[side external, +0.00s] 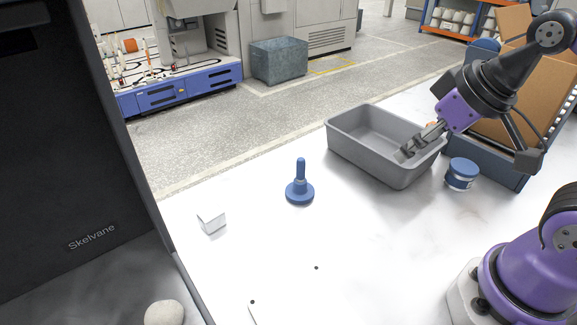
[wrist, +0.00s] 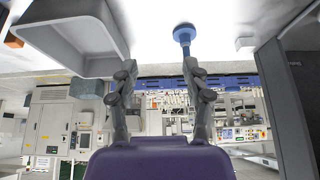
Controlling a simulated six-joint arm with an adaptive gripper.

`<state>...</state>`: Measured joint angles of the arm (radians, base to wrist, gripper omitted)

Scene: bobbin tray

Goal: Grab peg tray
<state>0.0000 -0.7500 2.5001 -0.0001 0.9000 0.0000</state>
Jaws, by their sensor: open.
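My gripper (side external: 407,151) appears over the right end of the bin in the side view, well to the right of the peg. In the wrist view its two fingers (wrist: 159,67) are spread apart with nothing between them. I cannot tell its exact height above the bin.
The empty grey bin (side external: 352,148) stands behind and right of the peg. A blue-and-white tin (side external: 461,175) is beside it, near a cardboard box (side external: 485,115). A small white block (side external: 211,221) lies left of the peg. The dark Skelvane cabinet (side external: 70,150) borders the left. Table around the peg is clear.

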